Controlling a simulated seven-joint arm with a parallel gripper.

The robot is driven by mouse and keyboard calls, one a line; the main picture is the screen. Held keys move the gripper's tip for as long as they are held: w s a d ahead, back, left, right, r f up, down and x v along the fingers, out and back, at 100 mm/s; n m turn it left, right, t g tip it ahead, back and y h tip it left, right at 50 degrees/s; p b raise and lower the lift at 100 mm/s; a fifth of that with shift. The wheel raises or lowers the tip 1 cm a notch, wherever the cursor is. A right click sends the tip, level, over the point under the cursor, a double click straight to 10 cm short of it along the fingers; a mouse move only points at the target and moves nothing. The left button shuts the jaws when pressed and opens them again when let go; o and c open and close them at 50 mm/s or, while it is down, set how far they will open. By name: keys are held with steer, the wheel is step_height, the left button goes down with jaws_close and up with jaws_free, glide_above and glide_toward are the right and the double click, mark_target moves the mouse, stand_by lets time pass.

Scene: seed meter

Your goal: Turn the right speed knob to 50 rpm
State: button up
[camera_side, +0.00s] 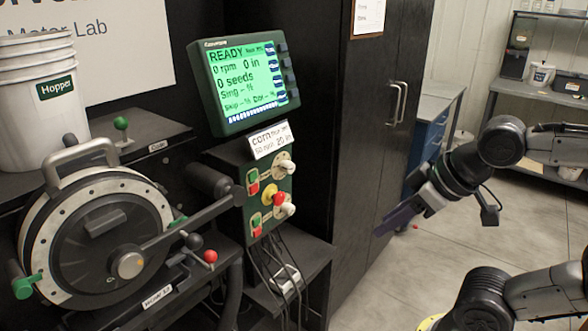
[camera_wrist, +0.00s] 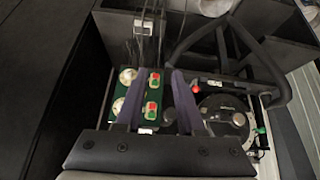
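The dark green control box (camera_side: 268,193) has two white knobs on its right side, an upper one (camera_side: 286,167) and a lower one (camera_side: 287,208). Which one is the right speed knob I cannot tell. The display (camera_side: 246,80) above reads READY, 0 rpm, 0 in and 0 seeds. My gripper (camera_side: 385,228) is in the air to the right of the box, clear of the knobs. In the wrist view my gripper (camera_wrist: 160,74) has its two fingers apart with nothing held. The knobs show there as pale round shapes, one (camera_wrist: 127,76) and another (camera_wrist: 119,105), left of the fingers.
A card (camera_side: 269,140) under the display reads corn, 50 rpm, 20 in. The round seed meter (camera_side: 95,235) with a crank arm stands left of the box, below a white hopper (camera_side: 40,105). Cables hang under the box. A black cabinet (camera_side: 375,110) stands behind; the floor (camera_side: 370,290) is open.

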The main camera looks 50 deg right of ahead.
mark_target(292, 168)
steer(key=o, duration=0.4)
steer(key=w+r+n+t, duration=0.1)
steer(key=w+r+t, duration=0.1)
steer(key=w, duration=0.1)
steer(key=w+d+r+n+t, duration=0.1)
steer(key=w+r+t, duration=0.1)
steer(key=w+r, duration=0.1)
steer(key=w+r+n+t+h, duration=0.1)
steer(key=w+r+t, duration=0.1)
steer(key=w, duration=0.2)
steer(key=shift+w+d+r, duration=0.25)
steer(key=shift+w+d, duration=0.1)
steer(key=shift+d, duration=0.05)
steer(key=shift+o, duration=0.2)
steer(key=w+r+n+t+y, duration=0.2)
steer(key=w+n+t, duration=0.25)
steer(key=w, duration=0.25)
steer(key=s+d+f, duration=0.2)
steer(key=d+f, duration=0.8)
steer(key=f, duration=0.4)
steer(key=shift+m+t+y, duration=0.35)
steer(key=shift+m+y, duration=0.05)
steer(key=shift+m, duration=0.05)
steer(key=w, duration=1.3)
steer(key=shift+w+a+f, duration=0.15)
steer(key=shift+w+a, duration=0.15)
steer(key=shift+a, duration=0.1)
jaws_close()
